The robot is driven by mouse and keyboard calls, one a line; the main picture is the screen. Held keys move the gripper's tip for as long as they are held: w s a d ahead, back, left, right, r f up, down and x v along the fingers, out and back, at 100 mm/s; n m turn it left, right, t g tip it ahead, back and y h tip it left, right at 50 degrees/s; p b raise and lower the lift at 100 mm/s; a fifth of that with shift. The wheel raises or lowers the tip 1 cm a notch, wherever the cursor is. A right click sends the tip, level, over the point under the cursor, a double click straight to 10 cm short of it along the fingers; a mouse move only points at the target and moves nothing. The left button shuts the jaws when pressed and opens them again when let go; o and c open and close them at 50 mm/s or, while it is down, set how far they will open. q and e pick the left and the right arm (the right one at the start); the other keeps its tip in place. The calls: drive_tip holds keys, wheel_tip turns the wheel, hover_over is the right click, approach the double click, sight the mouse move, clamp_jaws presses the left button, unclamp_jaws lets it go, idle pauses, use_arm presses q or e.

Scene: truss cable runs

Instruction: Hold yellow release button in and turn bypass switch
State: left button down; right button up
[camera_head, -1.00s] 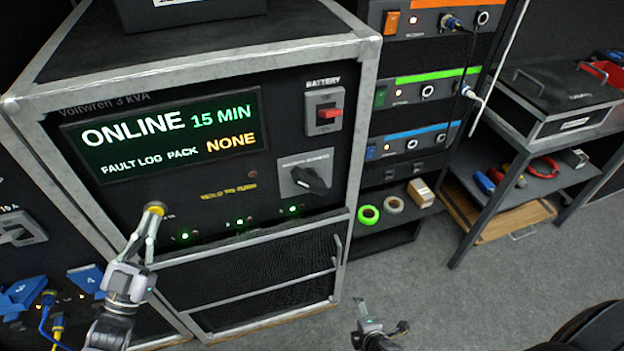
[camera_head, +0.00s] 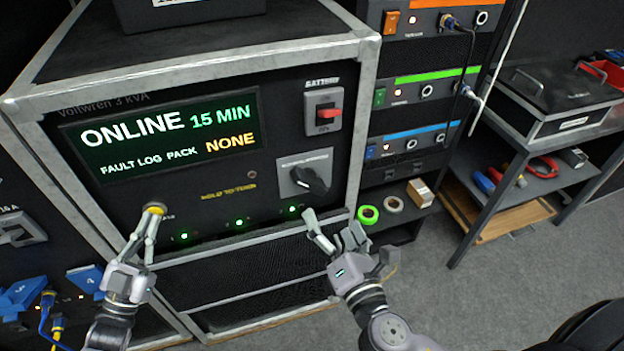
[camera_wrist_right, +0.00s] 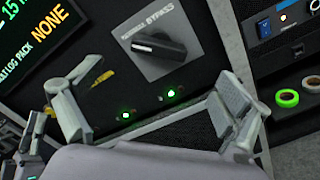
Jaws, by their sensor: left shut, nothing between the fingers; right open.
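The yellow release button (camera_head: 154,209) is on the lower left of the black panel. My left gripper (camera_head: 150,222) is shut with its fingertips at the button, seemingly touching it. The bypass switch (camera_head: 310,180) is a black knob on a grey plate at the panel's right. It shows large in the right wrist view (camera_wrist_right: 158,46), with its handle lying roughly sideways. My right gripper (camera_head: 333,225) is open and empty, below and slightly right of the switch. In the right wrist view my right gripper's fingers (camera_wrist_right: 150,100) are spread below the switch, apart from it.
The screen (camera_head: 165,135) reads ONLINE 15 MIN and FAULT LOG PACK NONE. A red battery switch (camera_head: 328,112) sits above the bypass switch. Green lights (camera_head: 239,222) line the panel's bottom. A rack (camera_head: 420,90) with tape rolls (camera_head: 368,214) stands to the right.

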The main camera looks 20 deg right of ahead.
sight(315, 186)
drive_tip(key=shift+w, duration=0.1)
drive_tip(key=w, duration=1.2)
drive_tip(key=shift+s, duration=0.1)
drive_tip(key=shift+c, duration=0.2)
drive_tip(key=c, duration=1.1)
